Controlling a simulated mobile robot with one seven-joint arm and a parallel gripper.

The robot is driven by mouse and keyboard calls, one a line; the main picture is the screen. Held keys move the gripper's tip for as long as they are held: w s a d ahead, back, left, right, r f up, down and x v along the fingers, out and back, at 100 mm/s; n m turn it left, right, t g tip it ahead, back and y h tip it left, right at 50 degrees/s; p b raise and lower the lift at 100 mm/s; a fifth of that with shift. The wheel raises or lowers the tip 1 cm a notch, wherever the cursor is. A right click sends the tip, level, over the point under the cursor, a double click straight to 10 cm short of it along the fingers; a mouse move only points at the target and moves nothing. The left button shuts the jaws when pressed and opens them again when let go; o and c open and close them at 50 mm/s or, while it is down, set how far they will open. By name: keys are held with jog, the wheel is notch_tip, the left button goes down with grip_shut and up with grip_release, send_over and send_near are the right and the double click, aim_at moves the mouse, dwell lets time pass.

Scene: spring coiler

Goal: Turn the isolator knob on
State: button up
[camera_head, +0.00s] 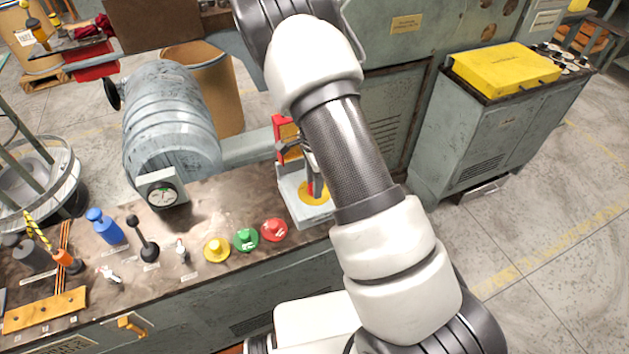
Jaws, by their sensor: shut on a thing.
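The isolator is a grey box (289,191) on the bench, right of the push buttons, with a yellow round plate (318,197) on its top face. Its red knob (311,188) shows only in part, as a narrow red strip over the yellow plate. My gripper (316,180) reaches down to the knob from above and is shut on it. My forearm hides most of the gripper and the right side of the box. The knob's exact angle cannot be read.
Red (273,229), green (246,239) and yellow (216,248) push buttons stand left of the box. A red and yellow upright part (284,130) stands close behind it. Several levers and a gauge (162,194) are further left.

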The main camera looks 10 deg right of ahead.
jog(key=shift+r+m+p, duration=0.1)
jog(key=shift+m+p, duration=0.35)
jog(key=shift+m, duration=1.45)
jog(key=shift+w, duration=0.1)
jog(key=o, duration=1.1)
jog(key=shift+c, duration=0.2)
